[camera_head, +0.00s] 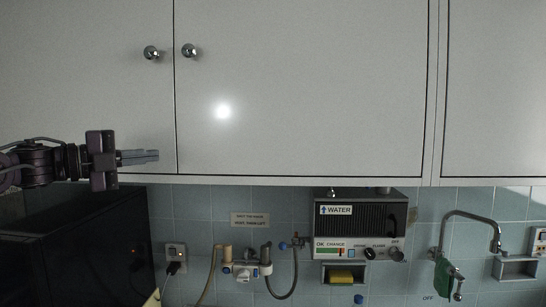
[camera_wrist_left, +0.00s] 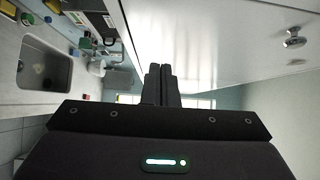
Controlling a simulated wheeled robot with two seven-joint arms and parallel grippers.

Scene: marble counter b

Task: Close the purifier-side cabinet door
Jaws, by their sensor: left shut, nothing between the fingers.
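The white cabinet door above the purifier (camera_head: 320,110) looks flush in its frame, with a thin dark line along its edges. Its round metal knob (camera_head: 189,50) is near its left edge. My left gripper (camera_head: 157,156) is shut and empty, pointing right in front of the lower part of the neighbouring left door (camera_head: 90,70), close to the seam between the doors. Whether it touches the door cannot be told. In the left wrist view the shut fingers (camera_wrist_left: 160,72) lie beside a white door surface (camera_wrist_left: 215,40) with a metal knob (camera_wrist_left: 293,38). My right gripper is not in view.
The water purifier (camera_head: 360,222) hangs below the cabinet, beside hoses and valves (camera_head: 250,262). A tap (camera_head: 470,217) is at the right. A dark box-shaped appliance (camera_head: 85,245) stands below my left arm. The left wrist view shows a sink (camera_wrist_left: 45,62).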

